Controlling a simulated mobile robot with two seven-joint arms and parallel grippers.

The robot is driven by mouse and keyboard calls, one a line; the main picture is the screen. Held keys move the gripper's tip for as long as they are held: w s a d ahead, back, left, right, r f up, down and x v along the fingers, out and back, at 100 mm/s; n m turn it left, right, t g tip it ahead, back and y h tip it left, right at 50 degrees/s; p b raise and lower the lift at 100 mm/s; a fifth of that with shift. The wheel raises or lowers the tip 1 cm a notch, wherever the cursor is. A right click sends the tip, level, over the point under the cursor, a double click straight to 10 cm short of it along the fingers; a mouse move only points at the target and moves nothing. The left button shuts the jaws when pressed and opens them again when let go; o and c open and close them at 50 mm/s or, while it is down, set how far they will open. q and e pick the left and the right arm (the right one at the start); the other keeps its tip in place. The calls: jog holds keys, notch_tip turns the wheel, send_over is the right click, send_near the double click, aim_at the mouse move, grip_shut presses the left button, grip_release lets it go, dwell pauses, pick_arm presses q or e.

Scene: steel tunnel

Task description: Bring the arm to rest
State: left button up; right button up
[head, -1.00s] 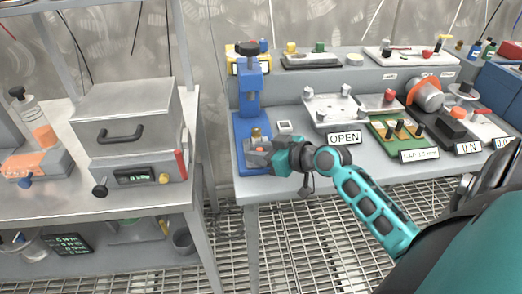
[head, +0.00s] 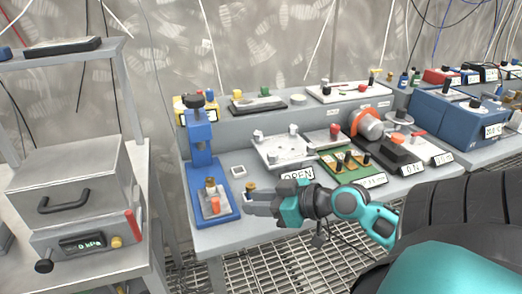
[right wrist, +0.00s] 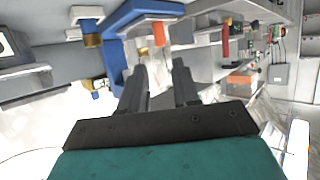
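My right arm, teal and dark grey, reaches in from the lower right in the head view. Its right gripper (head: 254,204) points left, just right of the blue press (head: 203,158), close to the bench's front edge. In the right wrist view the two fingers of the right gripper (right wrist: 159,75) stand apart with nothing between them. Beyond them is an orange cylinder (right wrist: 158,34) by the blue press. In the head view an orange piece (head: 215,204) and a brass piece (head: 210,186) stand on the press base. My left gripper is not in view.
An OPEN sign (head: 298,175), a white fixture (head: 280,150) and a green board (head: 345,165) sit on the bench behind the arm. A grey box (head: 65,180) stands on the left table. A gap with grated floor separates the tables.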

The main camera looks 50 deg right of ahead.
jog(key=shift+s+r, duration=0.1)
jog(key=shift+s, duration=0.1)
dwell(0.3)
jog(key=s+a+f+g+h, duration=0.3)
jog(key=s+a+f+g, duration=0.75)
jog(key=a, duration=0.55)
jog(key=w+a+f+t+y+p, duration=0.1)
jog(key=w+a+f+t+p, duration=0.1)
jog(key=w+f+t, duration=0.4)
jog(key=shift+a+f+m+t+p, duration=0.35)
jog(key=shift+f+t, duration=0.3)
jog(key=shift+t, duration=0.5)
